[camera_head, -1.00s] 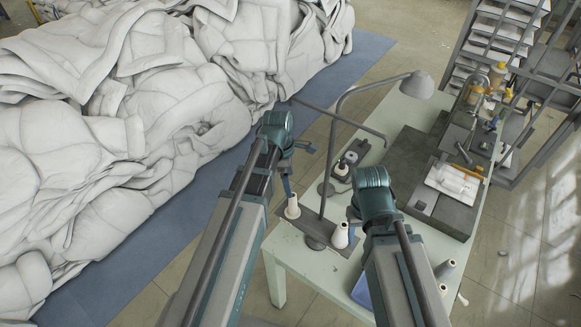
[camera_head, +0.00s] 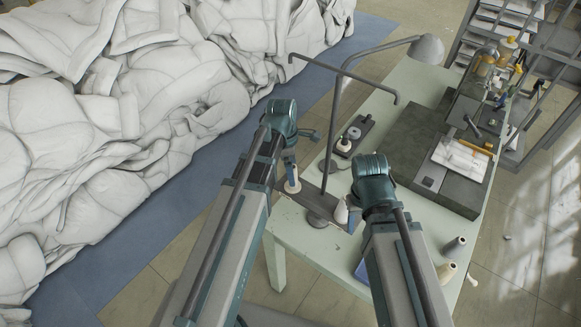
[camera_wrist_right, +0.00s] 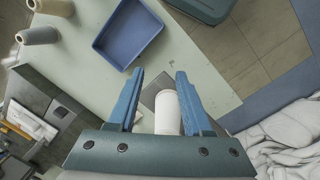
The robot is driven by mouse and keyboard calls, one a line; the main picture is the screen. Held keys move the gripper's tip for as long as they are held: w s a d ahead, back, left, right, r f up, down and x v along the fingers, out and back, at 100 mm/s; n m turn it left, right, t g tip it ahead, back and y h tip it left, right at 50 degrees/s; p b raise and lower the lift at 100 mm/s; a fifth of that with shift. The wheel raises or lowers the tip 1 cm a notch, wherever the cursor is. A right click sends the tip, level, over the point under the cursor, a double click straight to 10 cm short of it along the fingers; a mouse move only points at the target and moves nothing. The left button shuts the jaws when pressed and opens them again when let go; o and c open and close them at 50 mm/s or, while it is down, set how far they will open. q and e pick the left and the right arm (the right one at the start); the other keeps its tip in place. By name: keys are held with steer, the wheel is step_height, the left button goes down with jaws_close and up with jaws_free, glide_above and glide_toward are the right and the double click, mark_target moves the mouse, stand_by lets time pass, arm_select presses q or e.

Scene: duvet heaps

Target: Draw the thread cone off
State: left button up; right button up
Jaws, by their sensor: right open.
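A white thread cone (camera_head: 341,212) stands on the dark base of a thread stand (camera_head: 322,212), partly hidden by my right wrist. In the right wrist view a white cone (camera_wrist_right: 167,112) lies between the spread fingers of my right gripper (camera_wrist_right: 159,74), which is open; whether a finger touches it I cannot tell. In the head view the right gripper (camera_head: 354,220) is mostly hidden behind its wrist. A second white cone (camera_head: 293,181) stands at the stand's left, with my left gripper (camera_head: 291,163) just above or in front of it. Its jaw opening does not show clearly.
The stand's pole and crossbar (camera_head: 345,78) rise between my arms. A blue tray (camera_wrist_right: 127,35) and spools (camera_head: 455,247) are near the table's front. White duvets (camera_head: 120,120) fill the left.

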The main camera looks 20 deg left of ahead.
arm_select(q)
steer(key=f+b, duration=0.4)
steer(key=f, duration=0.1)
steer(key=shift+w+d+f, duration=0.1)
steer(key=shift+d+f, duration=0.1)
steer(key=shift+d, duration=0.15)
steer(key=shift+c, duration=0.3)
steer(key=c, duration=1.5)
steer(key=shift+r+p, duration=3.65)
steer(key=shift+r, duration=0.2)
